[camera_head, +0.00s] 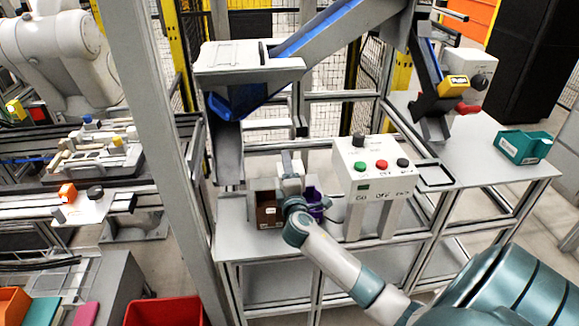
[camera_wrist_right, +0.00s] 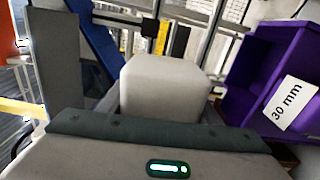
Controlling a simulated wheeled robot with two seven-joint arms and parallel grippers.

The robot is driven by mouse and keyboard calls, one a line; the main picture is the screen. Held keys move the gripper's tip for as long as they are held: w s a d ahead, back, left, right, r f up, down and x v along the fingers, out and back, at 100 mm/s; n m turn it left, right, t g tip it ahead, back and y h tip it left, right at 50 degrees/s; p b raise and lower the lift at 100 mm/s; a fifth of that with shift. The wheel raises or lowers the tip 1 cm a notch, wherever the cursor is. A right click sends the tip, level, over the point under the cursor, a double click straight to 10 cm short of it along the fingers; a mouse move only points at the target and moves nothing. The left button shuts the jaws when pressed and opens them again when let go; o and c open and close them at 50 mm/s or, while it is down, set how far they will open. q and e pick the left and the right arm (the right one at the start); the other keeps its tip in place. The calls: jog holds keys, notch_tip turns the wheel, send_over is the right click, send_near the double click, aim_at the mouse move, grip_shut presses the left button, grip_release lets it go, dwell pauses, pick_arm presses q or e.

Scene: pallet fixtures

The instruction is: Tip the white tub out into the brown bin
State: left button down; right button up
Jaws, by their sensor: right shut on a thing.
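The white tub (camera_head: 291,182) is at the fixture table, above and behind the brown bin (camera_head: 267,212); my right gripper (camera_head: 292,190) is shut on it. In the right wrist view the white tub (camera_wrist_right: 160,80) is large, just beyond the gripper's grey body, which hides its lower part; its opening and contents do not show. The brown bin stands left of the gripper in the head view, partly covered by the wrist. My left gripper is not in view.
A purple bin (camera_head: 315,203) stands just right of the wrist; it also shows in the right wrist view (camera_wrist_right: 262,85), labelled 30 mm. A button box (camera_head: 375,175) stands further right. A blue-lined chute (camera_head: 230,100) is above left. A teal bin (camera_head: 523,147) sits far right.

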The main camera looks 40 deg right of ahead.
jog(key=shift+w+a+f+n+p, duration=0.15)
jog(key=shift+a+n+p, duration=0.1)
jog(key=shift+n+p, duration=0.4)
jog(key=shift+w+a+r+n+p, duration=0.15)
jog(key=shift+a+n+p, duration=0.2)
jog(key=shift+n, duration=0.55)
jog(key=shift+w+a+f+n+p, duration=0.15)
jog(key=shift+n+p, duration=0.45)
jog(key=shift+n, duration=0.15)
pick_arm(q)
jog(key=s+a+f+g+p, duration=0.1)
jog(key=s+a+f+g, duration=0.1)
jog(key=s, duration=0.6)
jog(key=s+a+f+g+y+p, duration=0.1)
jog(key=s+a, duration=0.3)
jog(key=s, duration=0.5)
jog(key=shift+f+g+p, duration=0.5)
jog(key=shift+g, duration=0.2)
pick_arm(e)
jog(key=shift+w+a+n, duration=0.2)
jog(key=shift+a+n, duration=0.15)
jog(key=shift+n, duration=0.55)
jog(key=shift+w+a+n, duration=0.2)
jog(key=shift+a+n, duration=0.1)
jog(key=shift+n, duration=0.6)
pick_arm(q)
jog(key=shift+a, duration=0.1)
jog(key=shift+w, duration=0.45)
